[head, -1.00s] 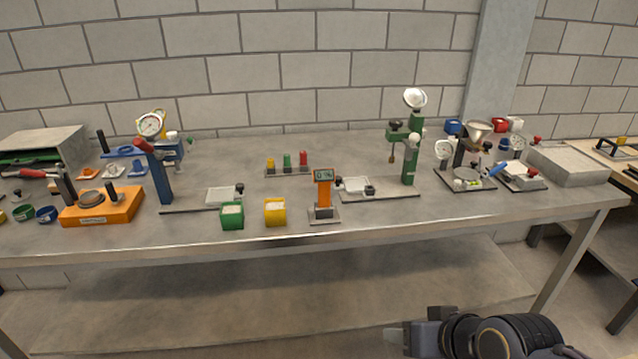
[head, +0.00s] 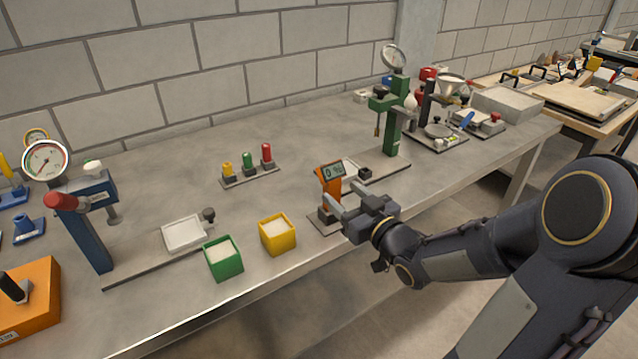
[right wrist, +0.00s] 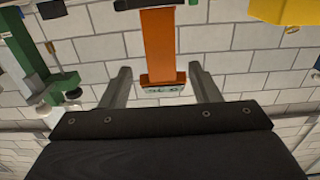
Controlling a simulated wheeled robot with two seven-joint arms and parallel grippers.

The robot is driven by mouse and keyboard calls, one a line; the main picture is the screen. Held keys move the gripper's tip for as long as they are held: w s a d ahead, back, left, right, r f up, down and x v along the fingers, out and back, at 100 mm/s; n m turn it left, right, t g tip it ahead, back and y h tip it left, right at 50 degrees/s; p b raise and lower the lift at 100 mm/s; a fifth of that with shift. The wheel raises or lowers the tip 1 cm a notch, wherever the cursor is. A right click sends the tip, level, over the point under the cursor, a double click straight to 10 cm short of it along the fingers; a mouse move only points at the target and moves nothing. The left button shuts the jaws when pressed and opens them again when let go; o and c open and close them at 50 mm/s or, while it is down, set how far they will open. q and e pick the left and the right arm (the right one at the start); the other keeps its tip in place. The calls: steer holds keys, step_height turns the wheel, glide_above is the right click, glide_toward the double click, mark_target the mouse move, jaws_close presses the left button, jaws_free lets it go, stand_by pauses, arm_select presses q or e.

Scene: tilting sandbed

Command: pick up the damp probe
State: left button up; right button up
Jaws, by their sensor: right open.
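The damp probe (head: 328,178) is an orange upright device with a small grey display at its top. It stands on a small grey base on the bench. My right gripper (head: 345,202) is open close by it, on its right and near side, and partly covers its lower part. In the right wrist view, which looks upside down, the probe (right wrist: 160,45) shows between the two spread fingers of the gripper (right wrist: 160,72). I cannot tell whether a finger touches it. My left gripper is out of view.
A yellow box (head: 277,236) and a green box (head: 222,260) stand left of the probe near the bench's front edge. A green press stand (head: 395,128) rises behind it on the right. Red, green and yellow plungers (head: 249,166) stand in a rack behind on the left.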

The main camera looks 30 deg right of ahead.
mark_target(327, 177)
steer(key=shift+w, duration=0.5)
steer(key=w, duration=0.4)
steer(key=w+p, duration=0.1)
steer(key=shift+w+a+f, duration=0.3)
steer(key=shift+w+a, duration=0.05)
steer(key=shift+w, duration=0.05)
steer(key=c, duration=0.9)
steer(key=shift+r, duration=0.1)
steer(key=shift+c, duration=0.2)
steer(key=shift+r, duration=0.6)
steer(key=s+r+p, duration=0.8)
steer(key=s+r, duration=0.6)
steer(key=r, duration=0.3)
steer(key=shift+a+r+p, duration=0.15)
steer(key=shift+r+p, duration=0.2)
steer(key=shift+p, duration=0.05)
